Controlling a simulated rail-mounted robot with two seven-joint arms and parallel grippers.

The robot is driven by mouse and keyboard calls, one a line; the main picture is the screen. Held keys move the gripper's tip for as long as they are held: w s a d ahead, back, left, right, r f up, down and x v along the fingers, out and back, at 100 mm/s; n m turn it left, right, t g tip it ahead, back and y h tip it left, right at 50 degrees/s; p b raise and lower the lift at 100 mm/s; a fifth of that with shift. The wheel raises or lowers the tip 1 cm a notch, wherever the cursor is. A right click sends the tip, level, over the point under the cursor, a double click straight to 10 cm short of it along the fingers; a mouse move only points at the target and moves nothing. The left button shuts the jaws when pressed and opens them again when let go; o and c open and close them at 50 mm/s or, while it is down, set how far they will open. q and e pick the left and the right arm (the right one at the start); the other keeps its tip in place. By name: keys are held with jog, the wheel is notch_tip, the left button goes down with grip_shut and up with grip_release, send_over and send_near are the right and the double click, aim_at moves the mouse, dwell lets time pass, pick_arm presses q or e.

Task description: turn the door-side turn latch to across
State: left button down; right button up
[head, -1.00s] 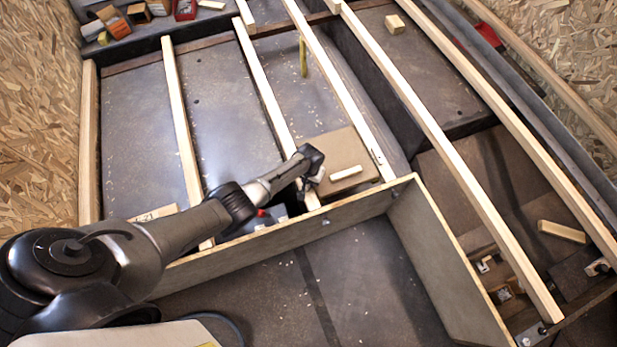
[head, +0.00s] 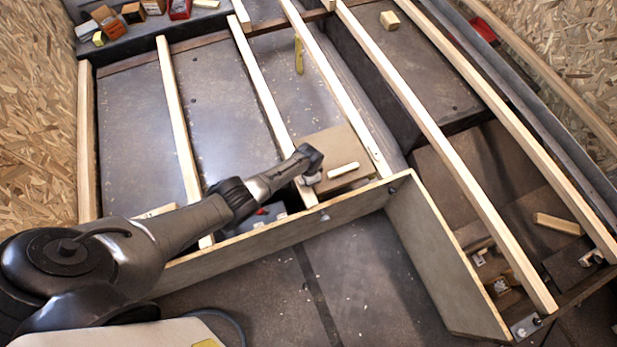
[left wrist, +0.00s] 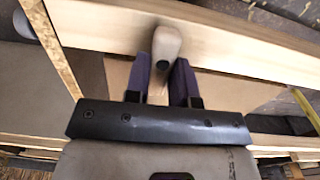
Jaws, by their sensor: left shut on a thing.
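In the left wrist view, a pale rounded turn latch (left wrist: 165,43) sits against a light wooden slat (left wrist: 225,40). Its long side runs up and down in the picture, crossing the slat's length. My left gripper (left wrist: 164,64) has its two dark purple fingers on either side of the latch's near end and is shut on it. In the head view my left gripper (head: 312,178) is low beside a slat, near the corner of a brown board; the latch is mostly hidden there by the gripper. My right gripper is not in view.
Long slats (head: 262,85) span the frame on both sides. An upright panel (head: 290,232) stands close in front of my arm. Small boxes (head: 105,14) sit at the back left.

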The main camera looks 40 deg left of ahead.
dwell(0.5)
pick_arm(q)
jog(key=c, duration=1)
grip_release()
jog(key=shift+o, duration=0.2)
jog(key=shift+r+p, duration=0.35)
jog(key=shift+r, duration=0.05)
notch_tip(320, 180, up, 13)
jog(key=p, duration=0.8)
